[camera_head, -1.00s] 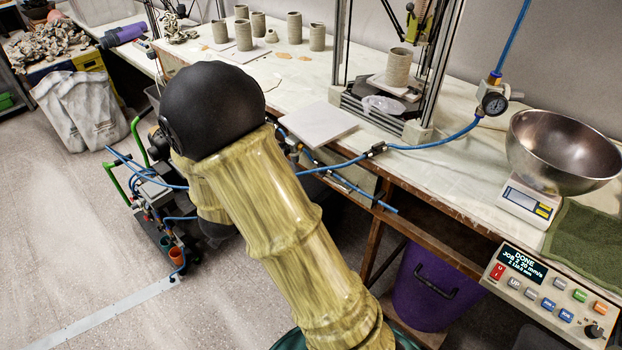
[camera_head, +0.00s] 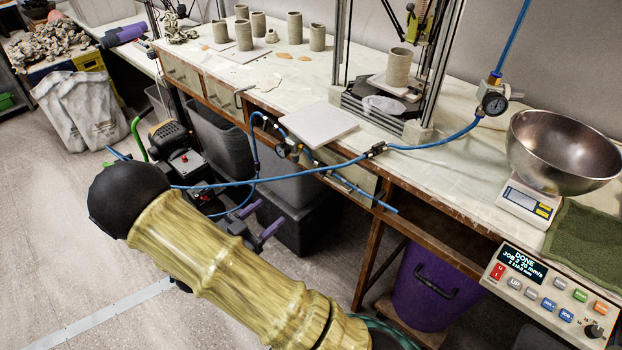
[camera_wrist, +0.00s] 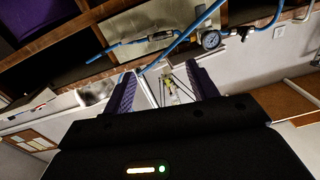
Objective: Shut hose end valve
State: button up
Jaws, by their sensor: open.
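A blue hose (camera_head: 325,168) runs along the bench's front edge. A small dark and brass fitting (camera_head: 375,149) sits in it, and a second tube below carries a small fitting (camera_head: 340,181) and ends openly at the right. A gauge fitting (camera_head: 284,150) hangs at the bench edge. I cannot tell which is the hose end valve or how its handle stands. My gripper (camera_head: 262,221) has purple fingers, apart and empty, below the hose in front of dark bins. In the wrist view my gripper (camera_wrist: 161,68) is open, with the hose (camera_wrist: 180,42) beyond the fingers.
The bench (camera_head: 430,190) carries clay cylinders, a white board (camera_head: 318,124), a clay printer and a steel bowl (camera_head: 563,150) on a scale. Dark bins (camera_head: 295,225) and a purple bin (camera_head: 430,290) stand underneath. A control box (camera_head: 550,295) is at lower right.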

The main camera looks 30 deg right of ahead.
aim_at(317, 174)
jog(key=x, duration=1.7)
jog(key=shift+d, duration=0.1)
jog(key=shift+c, duration=0.2)
jog(key=c, duration=0.9)
